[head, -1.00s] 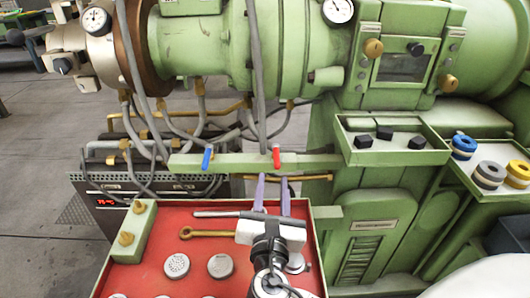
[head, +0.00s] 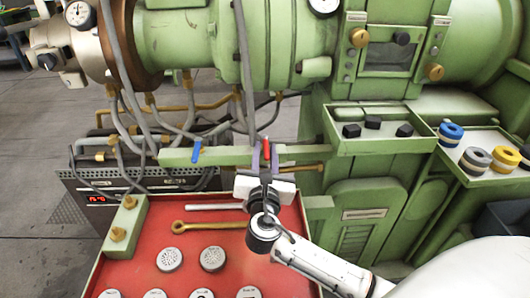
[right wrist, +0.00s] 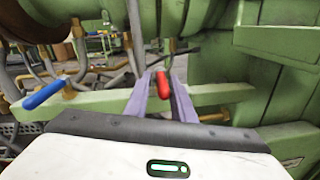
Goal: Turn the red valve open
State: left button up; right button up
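The red valve handle (head: 265,151) sits on the green horizontal bar below the large green barrel. It points toward me and shows in the right wrist view (right wrist: 162,86) between the purple fingers. My right gripper (head: 264,158) reaches up to the handle, one finger on each side. In the right wrist view (right wrist: 162,92) gaps show between fingers and handle, so it looks open around the handle, not clamped. The handle's base is partly hidden. A blue valve handle (head: 196,152) is on the same bar to the left. My left gripper is not in view.
Below is a red tray (head: 180,270) with a wrench (head: 208,227), a grey rod (head: 214,207) and several round metal discs. Grey hoses hang around the bar. A green shelf (head: 385,145) with black knobs is at the right.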

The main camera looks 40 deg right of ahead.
grip_shut()
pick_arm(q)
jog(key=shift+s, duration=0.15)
pick_arm(e)
jog(key=shift+s+d+r+n+t+y+p, duration=0.25)
jog(key=shift+n+y+p, duration=0.2)
jog(key=shift+p, duration=0.45)
jog(key=shift+w+f+y, duration=0.1)
jog(key=shift+f+y, duration=0.05)
jog(key=shift+y, duration=0.1)
jog(key=shift+f, duration=0.1)
jog(key=shift+o, duration=1.8)
grip_release()
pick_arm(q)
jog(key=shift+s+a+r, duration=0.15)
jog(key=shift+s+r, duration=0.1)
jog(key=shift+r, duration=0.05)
